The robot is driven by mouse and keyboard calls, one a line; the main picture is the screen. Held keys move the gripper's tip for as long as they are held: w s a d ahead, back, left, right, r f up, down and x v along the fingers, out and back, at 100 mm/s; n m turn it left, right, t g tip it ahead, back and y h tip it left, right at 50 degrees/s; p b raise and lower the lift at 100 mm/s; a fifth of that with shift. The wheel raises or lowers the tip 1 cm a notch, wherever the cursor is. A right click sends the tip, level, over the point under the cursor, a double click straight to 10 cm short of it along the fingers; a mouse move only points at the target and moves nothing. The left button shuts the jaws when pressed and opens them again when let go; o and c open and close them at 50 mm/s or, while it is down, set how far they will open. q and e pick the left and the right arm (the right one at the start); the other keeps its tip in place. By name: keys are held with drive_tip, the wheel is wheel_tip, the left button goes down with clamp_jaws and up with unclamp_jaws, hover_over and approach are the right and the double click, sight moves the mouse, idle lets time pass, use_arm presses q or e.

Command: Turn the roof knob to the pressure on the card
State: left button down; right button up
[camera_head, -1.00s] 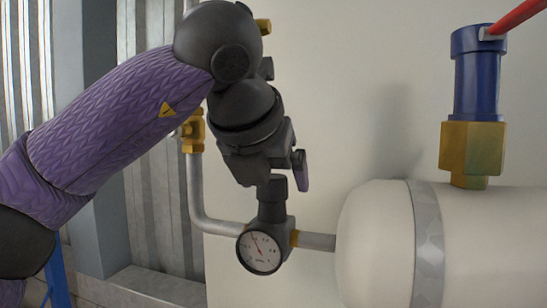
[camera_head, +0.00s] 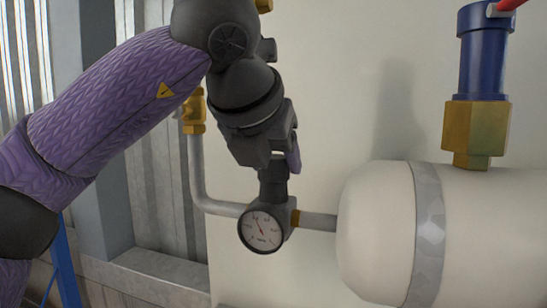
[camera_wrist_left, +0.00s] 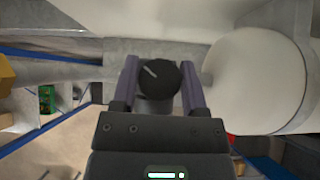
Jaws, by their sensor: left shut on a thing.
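The black roof knob (camera_head: 272,186) sits on top of a dark regulator body (camera_head: 283,212) with a round white-faced gauge (camera_head: 262,232) on its front. The gauge needle points up and slightly left; its numbers are too small to read. My left gripper (camera_head: 275,170) is shut on the knob from above. In the left wrist view the purple fingers lie on either side of the knob (camera_wrist_left: 160,78), whose pale pointer line points to the upper left. The card is in neither view. My right gripper is not in view.
A white tank (camera_head: 380,235) stands right of the regulator, joined by a short pipe. A blue valve (camera_head: 482,65) on a brass fitting rises from the tank. A grey pipe (camera_head: 197,175) with a brass valve (camera_head: 194,112) runs at left. A pale wall stands behind.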

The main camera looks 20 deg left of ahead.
use_arm(q)
drive_tip(key=shift+m+h, duration=0.7)
drive_tip(key=shift+m, duration=0.2)
drive_tip(key=m+g+h, duration=0.1)
drive_tip(key=m+h, duration=0.1)
drive_tip(key=m, duration=0.1)
drive_tip(key=shift+h, duration=0.3)
drive_tip(key=m+g+h, duration=0.1)
drive_tip(key=m, duration=0.1)
drive_tip(key=m+g+h, duration=0.1)
drive_tip(key=m, duration=0.2)
drive_tip(key=shift+g+h, duration=0.3)
drive_tip(key=shift+g, duration=0.1)
drive_tip(key=shift+m, duration=0.3)
drive_tip(key=shift+c, duration=0.6)
unclamp_jaws()
